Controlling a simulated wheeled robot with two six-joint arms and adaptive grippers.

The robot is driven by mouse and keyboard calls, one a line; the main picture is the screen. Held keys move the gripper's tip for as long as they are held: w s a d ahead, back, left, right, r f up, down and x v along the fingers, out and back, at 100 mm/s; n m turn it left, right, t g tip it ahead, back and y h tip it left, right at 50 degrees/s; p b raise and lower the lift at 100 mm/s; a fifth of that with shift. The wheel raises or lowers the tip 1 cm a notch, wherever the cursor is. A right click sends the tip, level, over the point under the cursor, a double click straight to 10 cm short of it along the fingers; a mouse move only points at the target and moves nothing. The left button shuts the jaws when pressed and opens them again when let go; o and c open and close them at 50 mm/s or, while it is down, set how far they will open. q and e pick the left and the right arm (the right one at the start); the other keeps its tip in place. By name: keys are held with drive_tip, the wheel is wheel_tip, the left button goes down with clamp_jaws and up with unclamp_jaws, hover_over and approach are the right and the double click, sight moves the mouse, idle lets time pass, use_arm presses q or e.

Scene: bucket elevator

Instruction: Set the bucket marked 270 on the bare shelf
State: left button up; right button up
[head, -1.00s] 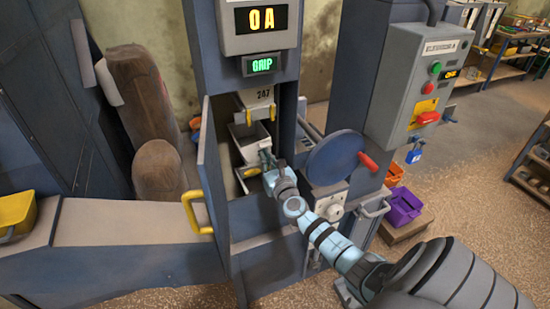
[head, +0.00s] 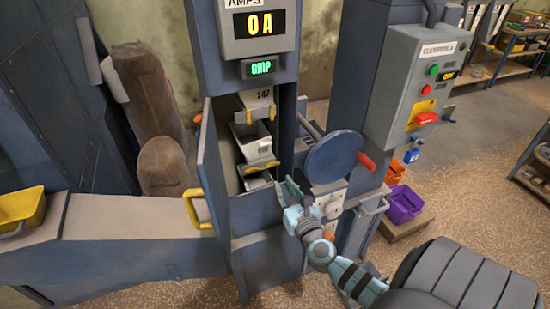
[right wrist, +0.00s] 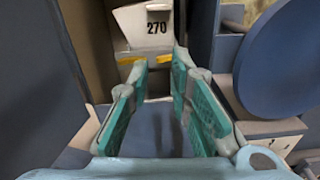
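The white bucket marked 270 (right wrist: 155,27) is inside the open shaft in the right wrist view, just above yellow-tipped shelf brackets (right wrist: 130,60). In the head view, a white bucket in the middle of the shaft (head: 254,142) appears to be this one; its mark is not legible there. It looks upright, with yellow bracket ends (head: 262,165) at its front. My right gripper (head: 290,192) is open and empty, in front of the opening and apart from the bucket. My left gripper is not in view.
A bucket marked 247 (head: 258,98) sits above, and another shelf (head: 258,182) below. The open door (head: 210,165) with its yellow handle stands left of the opening. A blue handwheel (head: 333,154) with a red knob is close to the right. A control box (head: 415,85) is farther right.

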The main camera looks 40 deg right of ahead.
drive_tip(key=shift+o, duration=0.4)
drive_tip(key=s+f+m+g, duration=0.2)
drive_tip(key=f+m, duration=0.2)
drive_tip(key=f, duration=0.3)
drive_tip(key=s+f+m+g, duration=0.3)
drive_tip(key=f, duration=0.5)
drive_tip(key=shift+s+d+f+m, duration=0.15)
drive_tip(key=shift+d+m, duration=0.25)
drive_tip(key=shift+d, duration=0.05)
drive_tip(key=s+a+f+m+g+y, duration=0.1)
drive_tip(key=s+a+f+m+g, duration=0.25)
drive_tip(key=s+f+m, duration=0.5)
drive_tip(key=s+a+f+m+g+y, duration=0.2)
drive_tip(key=s+f+m+g, duration=0.25)
drive_tip(key=s+f, duration=0.6)
drive_tip(key=s+a+f+m+g+y, duration=0.1)
drive_tip(key=s+a+f+m, duration=0.2)
drive_tip(key=s+m, duration=0.2)
drive_tip(key=s+a+f+m+g, duration=0.1)
drive_tip(key=s+a+f+m, duration=0.3)
drive_tip(key=s, duration=0.6)
drive_tip(key=shift+a+m+g+y, duration=0.2)
drive_tip(key=shift+m+g+y, duration=0.2)
drive_tip(key=shift+m, duration=0.3)
